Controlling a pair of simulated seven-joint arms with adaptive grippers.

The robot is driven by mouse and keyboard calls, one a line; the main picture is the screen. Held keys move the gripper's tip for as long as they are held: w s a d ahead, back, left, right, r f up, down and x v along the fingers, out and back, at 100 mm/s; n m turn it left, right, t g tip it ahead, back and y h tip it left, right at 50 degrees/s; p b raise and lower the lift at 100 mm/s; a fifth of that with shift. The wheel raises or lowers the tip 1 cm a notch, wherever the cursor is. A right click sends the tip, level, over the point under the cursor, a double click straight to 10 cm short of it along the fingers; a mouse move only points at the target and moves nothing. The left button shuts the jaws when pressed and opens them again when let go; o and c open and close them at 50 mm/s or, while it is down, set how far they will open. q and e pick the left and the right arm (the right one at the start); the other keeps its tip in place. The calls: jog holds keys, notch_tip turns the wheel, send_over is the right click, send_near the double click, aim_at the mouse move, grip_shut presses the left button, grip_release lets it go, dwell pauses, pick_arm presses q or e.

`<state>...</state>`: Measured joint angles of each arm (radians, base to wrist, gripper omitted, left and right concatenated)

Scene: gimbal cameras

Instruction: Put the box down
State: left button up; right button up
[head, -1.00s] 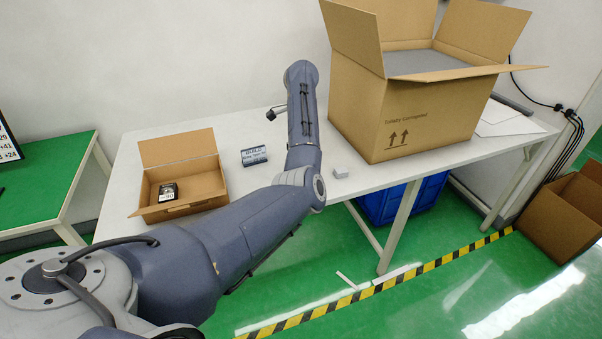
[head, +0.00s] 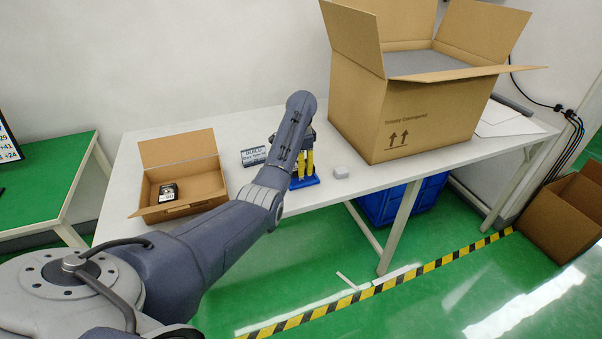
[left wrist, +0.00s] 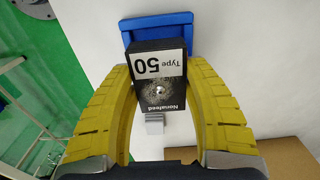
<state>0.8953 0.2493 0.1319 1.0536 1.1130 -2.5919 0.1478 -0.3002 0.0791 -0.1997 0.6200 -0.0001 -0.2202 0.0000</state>
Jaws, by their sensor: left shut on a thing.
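In the left wrist view my left gripper (left wrist: 160,110) is shut on a small black box (left wrist: 159,90) with a white label reading "Type 50", one yellow finger on each side. Behind the box lies a blue tray (left wrist: 158,27), partly covered by it. In the head view my left gripper (head: 305,170) points down at the blue tray (head: 304,183) on the white table (head: 385,178). The held box is hidden there by the fingers and arm. Whether it touches the tray I cannot tell. My right gripper is not in view.
An open cardboard box (head: 205,183) holding a black item (head: 168,191) stands left. A grey labelled box (head: 253,156) and a small pale block (head: 341,172) flank the gripper. A large open carton (head: 430,110) stands right. The table's front edge is close.

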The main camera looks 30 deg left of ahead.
pick_arm(q)
jog(key=shift+f, duration=1.55)
jog(key=shift+f, duration=0.1)
jog(key=o, duration=1.2)
jog(key=shift+o, duration=0.2)
notch_tip(320, 180, up, 7)
jog(key=shift+r, duration=0.1)
jog(key=shift+w+r, duration=0.15)
jog(key=shift+r, duration=0.75)
jog(key=shift+s+r, duration=0.2)
jog(key=shift+r, duration=0.25)
jog(key=shift+r, duration=1.15)
